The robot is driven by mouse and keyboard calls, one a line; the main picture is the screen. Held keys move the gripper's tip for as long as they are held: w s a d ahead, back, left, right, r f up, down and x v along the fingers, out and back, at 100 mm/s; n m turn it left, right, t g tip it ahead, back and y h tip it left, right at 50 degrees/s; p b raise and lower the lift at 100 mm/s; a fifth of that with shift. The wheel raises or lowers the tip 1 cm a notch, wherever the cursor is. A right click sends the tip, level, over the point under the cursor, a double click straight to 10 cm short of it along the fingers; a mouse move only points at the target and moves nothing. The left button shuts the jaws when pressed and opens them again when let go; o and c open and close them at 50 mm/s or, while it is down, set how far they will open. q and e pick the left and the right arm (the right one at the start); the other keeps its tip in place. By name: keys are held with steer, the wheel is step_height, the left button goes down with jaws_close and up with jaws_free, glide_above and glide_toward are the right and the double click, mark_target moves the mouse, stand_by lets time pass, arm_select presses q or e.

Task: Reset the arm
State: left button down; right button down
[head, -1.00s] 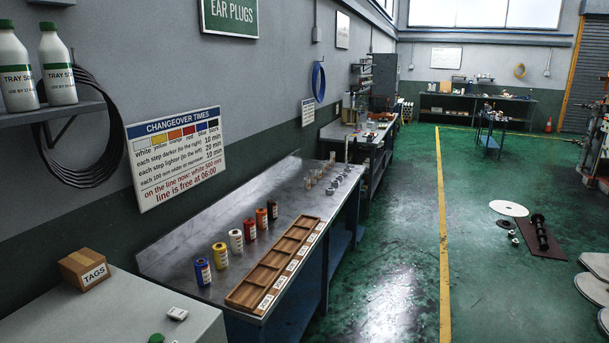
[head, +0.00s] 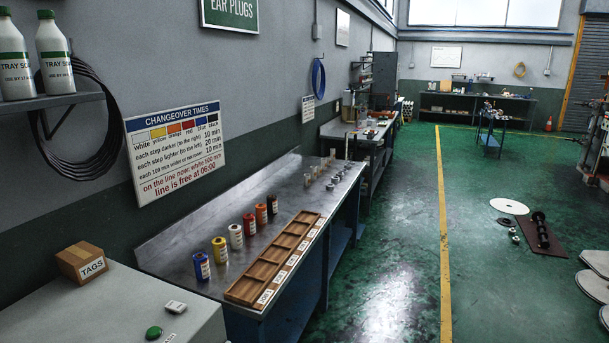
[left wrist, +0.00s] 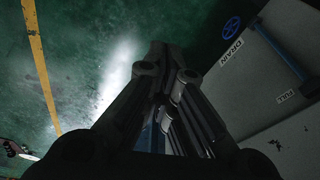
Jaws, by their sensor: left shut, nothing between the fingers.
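My left gripper (left wrist: 165,75) shows in the left wrist view, shut and empty, above the green floor (left wrist: 90,60) and beside a grey surface (left wrist: 270,95) lettered "DRAIN" and "FULL". Neither gripper shows in the head view. There, a wooden tray (head: 232,294) with several empty compartments lies along the front edge of the metal bench (head: 172,250). Several coloured rolls, among them a blue one (head: 201,266), a yellow one (head: 219,250) and a white one (head: 236,237), stand upright in a row behind the tray.
A grey cabinet (head: 95,312) at the lower left bears a cardboard TAGS box (head: 82,263) and a green button (head: 154,332). A changeover sign (head: 174,150) hangs on the wall.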

arm_select(q)
steer(key=s+a+f+g+b, duration=0.1)
steer(key=s+a+f+b, duration=0.1)
steer(key=s+f, duration=1.4)
steer(key=shift+s+a+f, duration=0.3)
steer(key=shift+a+f, duration=0.2)
steer(key=shift+f, duration=0.45)
